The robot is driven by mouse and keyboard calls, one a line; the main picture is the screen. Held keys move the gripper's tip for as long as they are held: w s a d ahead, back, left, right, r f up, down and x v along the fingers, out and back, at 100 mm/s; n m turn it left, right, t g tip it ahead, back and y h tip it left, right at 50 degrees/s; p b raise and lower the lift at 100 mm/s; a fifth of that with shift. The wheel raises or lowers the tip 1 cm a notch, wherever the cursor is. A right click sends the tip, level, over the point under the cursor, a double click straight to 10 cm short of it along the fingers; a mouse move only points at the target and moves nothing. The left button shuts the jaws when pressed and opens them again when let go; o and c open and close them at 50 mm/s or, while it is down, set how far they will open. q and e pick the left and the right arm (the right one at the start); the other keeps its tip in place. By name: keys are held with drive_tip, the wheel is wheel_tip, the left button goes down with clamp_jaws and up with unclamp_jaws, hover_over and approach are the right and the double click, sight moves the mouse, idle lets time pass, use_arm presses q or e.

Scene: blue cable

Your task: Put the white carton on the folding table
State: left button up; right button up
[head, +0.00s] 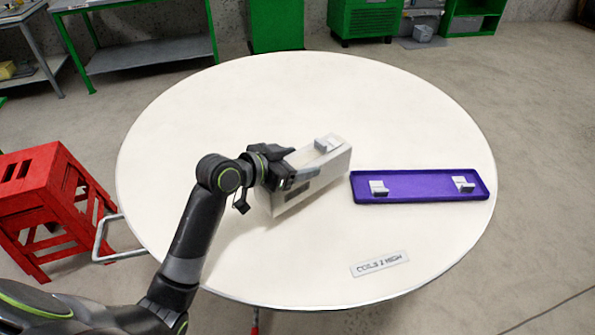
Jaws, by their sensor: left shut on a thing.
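The white carton (326,178) is a long pale box, over the middle of the round white folding table (220,110). It lies at a slant, its far end up and to the right. My left gripper (296,170) is shut on the carton's near left part, its dark fingers against the box. The gripper hides part of the carton's side. I cannot tell whether the carton's underside touches the tabletop or hangs just above it. My right gripper is not in view.
A small pale block (327,143) shows at the carton's top. A purple tray (415,198) with two small grey-white pieces lies right of the carton. A red stool (42,180) stands left. The table's far part is clear.

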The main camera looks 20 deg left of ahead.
use_arm(q)
drive_tip(key=shift+f, duration=1.9)
drive_tip(key=shift+b, duration=0.3)
drive_tip(key=o, duration=1.7)
drive_tip(key=shift+f, duration=0.15)
drive_tip(key=shift+p+v, duration=0.45)
drive_tip(key=shift+v, duration=5.6)
